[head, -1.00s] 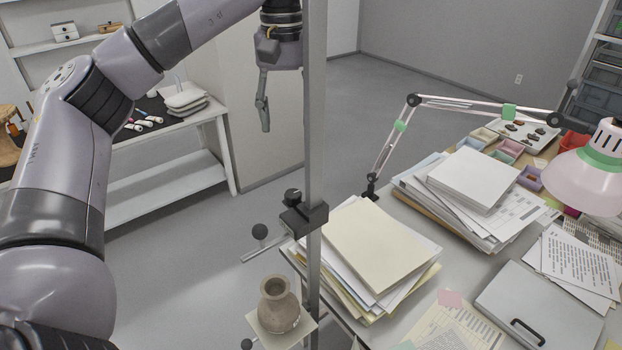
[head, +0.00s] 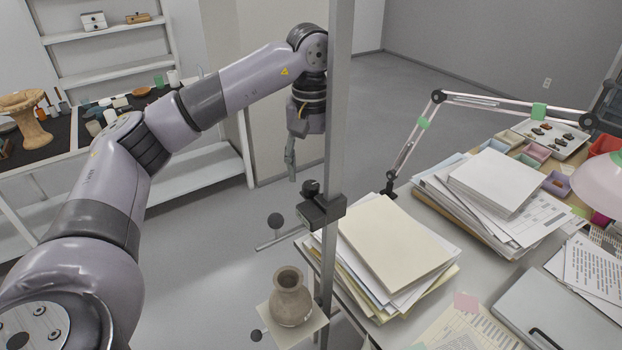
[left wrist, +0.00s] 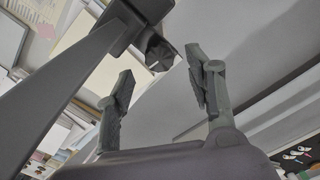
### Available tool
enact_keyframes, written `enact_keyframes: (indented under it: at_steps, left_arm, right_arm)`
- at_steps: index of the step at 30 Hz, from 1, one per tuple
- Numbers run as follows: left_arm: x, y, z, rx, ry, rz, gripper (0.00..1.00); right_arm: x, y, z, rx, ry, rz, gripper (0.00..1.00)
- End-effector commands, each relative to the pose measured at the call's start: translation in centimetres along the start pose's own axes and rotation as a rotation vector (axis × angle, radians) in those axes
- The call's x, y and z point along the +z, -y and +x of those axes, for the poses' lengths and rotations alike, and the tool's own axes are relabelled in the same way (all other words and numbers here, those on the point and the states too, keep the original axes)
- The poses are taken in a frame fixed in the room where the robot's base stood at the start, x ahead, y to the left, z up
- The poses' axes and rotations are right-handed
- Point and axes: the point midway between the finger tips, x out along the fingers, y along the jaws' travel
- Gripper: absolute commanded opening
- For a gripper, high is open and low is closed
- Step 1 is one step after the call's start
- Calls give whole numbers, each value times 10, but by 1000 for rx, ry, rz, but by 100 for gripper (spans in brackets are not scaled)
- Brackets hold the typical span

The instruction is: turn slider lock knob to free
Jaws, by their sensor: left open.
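The slider (head: 322,211) is a black block clamped on an upright grey metal post (head: 337,120). A dark lock knob (head: 311,188) stands on its upper left side. My left gripper (head: 291,168) points down just above and left of the knob in the head view, apart from it. Only one finger shows clearly there. In the left wrist view the left gripper (left wrist: 160,64) is open and empty. The dark knob (left wrist: 158,52) shows beyond the fingers, in line with the gap between them. The knob's turn position cannot be read. My right gripper is not in view.
A brown vase (head: 290,300) stands on a small plate (head: 283,335) below the slider. Paper stacks (head: 395,240) and a lamp arm (head: 435,110) are right of the post. Open floor lies left of it.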

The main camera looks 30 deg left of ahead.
Motion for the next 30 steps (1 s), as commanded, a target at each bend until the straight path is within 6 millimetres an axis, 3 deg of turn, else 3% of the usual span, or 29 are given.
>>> enact_keyframes:
  at_steps: [9, 19, 30]
  left_arm:
    - [0, 0, 34, 0, 0, 1, 49]
    - [0, 0, 37, 1, -1, 1, 48]
    - [0, 0, 37, 1, -1, 1, 24]
  right_arm:
    - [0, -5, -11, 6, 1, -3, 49]
    - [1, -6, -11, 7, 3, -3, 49]
    - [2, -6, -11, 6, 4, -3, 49]
